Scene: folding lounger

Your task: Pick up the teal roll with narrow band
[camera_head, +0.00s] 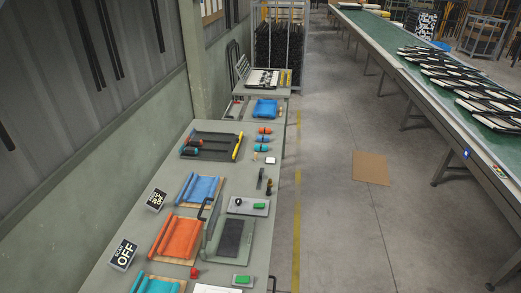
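Three small rolls lie in a column on the long grey table (179,267). The upper roll (264,130) and the middle roll (263,138) look blue with orange-red parts. The lower roll (261,147) looks blue-teal. A teal and dark roll-like item (190,150) lies at the left of the dark tray, below an orange-ended one (194,142). All are too small here to tell which has a narrow band. My gripper is not in view.
Blue fabric (200,188), orange fabric (176,237) and teal fabric (157,286) lie on the table. A dark tray (222,146) sits behind them. A green conveyor (400,38) runs along the right. The floor between is clear except for flat cardboard (371,168).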

